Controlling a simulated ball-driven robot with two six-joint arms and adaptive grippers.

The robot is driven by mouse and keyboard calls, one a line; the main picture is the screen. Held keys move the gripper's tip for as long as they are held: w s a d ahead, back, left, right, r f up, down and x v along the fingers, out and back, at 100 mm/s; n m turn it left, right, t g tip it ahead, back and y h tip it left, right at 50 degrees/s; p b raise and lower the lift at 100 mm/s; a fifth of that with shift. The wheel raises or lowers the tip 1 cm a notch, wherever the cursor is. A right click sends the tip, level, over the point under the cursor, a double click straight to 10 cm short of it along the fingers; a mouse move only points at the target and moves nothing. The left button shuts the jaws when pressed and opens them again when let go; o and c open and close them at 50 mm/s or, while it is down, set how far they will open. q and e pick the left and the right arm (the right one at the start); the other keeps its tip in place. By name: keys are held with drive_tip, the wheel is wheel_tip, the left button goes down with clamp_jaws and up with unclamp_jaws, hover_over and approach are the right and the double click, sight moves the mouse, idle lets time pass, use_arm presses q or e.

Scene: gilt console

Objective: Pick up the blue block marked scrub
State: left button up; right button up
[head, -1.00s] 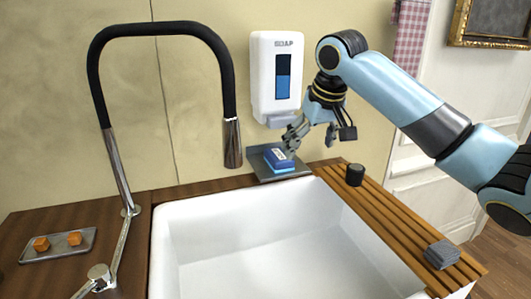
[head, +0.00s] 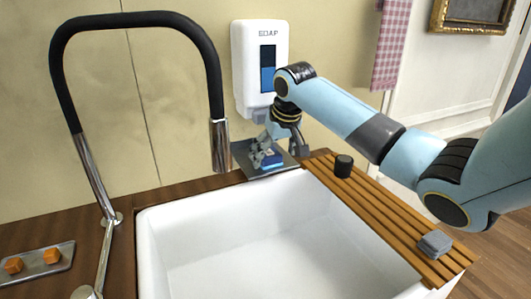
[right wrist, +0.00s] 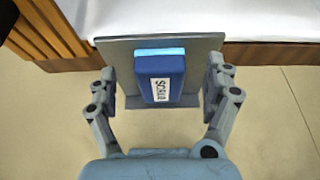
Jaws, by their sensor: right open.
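The blue block marked scrub (right wrist: 160,80) lies on a grey metal tray (right wrist: 198,48) in the right wrist view, with a lighter blue strip along one edge and a white label. In the head view the block (head: 271,162) shows partly, behind my right gripper's fingers, on the tray (head: 241,150) at the back of the sink. My right gripper (right wrist: 160,88) is open, with one finger on each side of the block and a gap visible on both sides. It also shows in the head view (head: 267,156). My left gripper is not in view.
A white soap dispenser (head: 250,85) hangs on the wall above the tray. A black tap (head: 135,20) arches at the left. The white sink (head: 250,235) is empty.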

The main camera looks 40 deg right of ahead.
drive_tip(key=shift+w+d+f, duration=0.1)
drive_tip(key=shift+w+f, duration=0.15)
drive_tip(key=shift+f, duration=0.4)
drive_tip(key=c, duration=1.4)
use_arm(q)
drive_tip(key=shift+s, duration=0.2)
use_arm(e)
drive_tip(key=shift+o, duration=0.2)
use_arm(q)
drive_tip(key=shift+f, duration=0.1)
use_arm(e)
drive_tip(key=shift+s+r, duration=0.1)
drive_tip(key=shift+r, duration=0.05)
